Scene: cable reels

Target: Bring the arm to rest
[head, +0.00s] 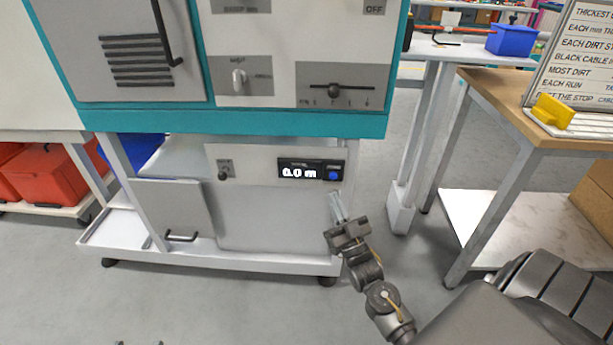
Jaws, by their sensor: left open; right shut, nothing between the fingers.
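My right arm comes in from the lower right. Its gripper (336,206) is shut and empty, with its fingers pointing up in front of the right side of the machine's lower section. I cannot tell whether the fingertips touch the machine. Of my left gripper (140,342), only small dark tips show at the bottom edge, set apart over the grey floor. It is open, and the rest of it is out of frame.
A teal and grey machine (290,123) stands ahead, its display (299,171) reading 0.0 m. A wooden-topped bench (500,83) with a yellow block (552,111) and a lettered board (577,55) is at right. Red bins (45,177) are at left. Floor in front is clear.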

